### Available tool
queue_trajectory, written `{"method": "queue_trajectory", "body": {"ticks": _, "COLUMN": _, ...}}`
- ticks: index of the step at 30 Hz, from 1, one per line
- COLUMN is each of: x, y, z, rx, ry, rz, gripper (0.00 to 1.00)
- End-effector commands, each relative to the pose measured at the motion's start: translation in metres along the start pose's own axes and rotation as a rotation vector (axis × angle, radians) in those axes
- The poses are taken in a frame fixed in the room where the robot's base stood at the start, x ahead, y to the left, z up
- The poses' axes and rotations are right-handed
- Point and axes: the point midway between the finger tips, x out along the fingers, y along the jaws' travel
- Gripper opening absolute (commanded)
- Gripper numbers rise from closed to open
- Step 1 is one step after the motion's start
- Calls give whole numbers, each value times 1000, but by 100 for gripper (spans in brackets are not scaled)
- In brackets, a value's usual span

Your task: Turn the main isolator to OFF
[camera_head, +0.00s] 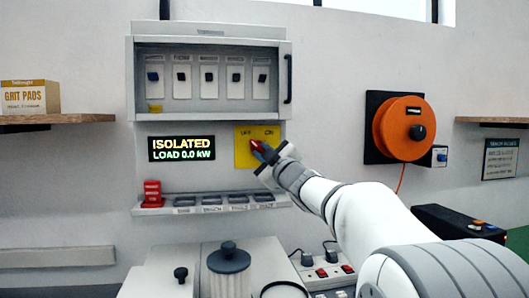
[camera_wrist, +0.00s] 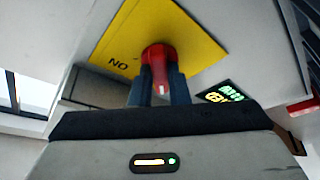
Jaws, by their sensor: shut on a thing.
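The main isolator is a red rotary handle (camera_head: 256,145) on a yellow plate (camera_head: 242,158), which carries a left label that looks like OFF and a right label ON. The handle appears to lean up and left, toward the left label. My gripper (camera_head: 264,153) is at the plate, shut on the handle. In the wrist view, the red handle (camera_wrist: 158,58) sits between the two dark fingers of my gripper (camera_wrist: 159,92), and the yellow plate (camera_wrist: 190,35) shows behind it with ON upside down. A display (camera_head: 182,148) left of the plate reads ISOLATED, LOAD 0.0 kW.
Above is a cabinet (camera_head: 210,111) with several small switches. Below, a ledge (camera_head: 283,199) holds a red stack (camera_head: 152,193) at its left end. An orange reel (camera_head: 400,127) hangs at right. A counter (camera_head: 150,270) with a dark-lidded container (camera_head: 228,260) stands in front.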

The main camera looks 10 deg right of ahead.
Motion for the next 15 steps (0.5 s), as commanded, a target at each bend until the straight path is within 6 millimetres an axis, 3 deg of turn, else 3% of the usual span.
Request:
{"method": "queue_trajectory", "body": {"ticks": 11, "x": 0, "y": -1, "z": 0, "rx": -6, "ry": 0, "rz": -2, "gripper": 0}}
{"method": "queue_trajectory", "body": {"ticks": 12, "x": 0, "y": -1, "z": 0, "rx": -5, "ry": 0, "rz": -2, "gripper": 18}}
{"method": "queue_trajectory", "body": {"ticks": 15, "x": 0, "y": 0, "z": 0, "rx": -5, "ry": 0, "rz": -2, "gripper": 26}}
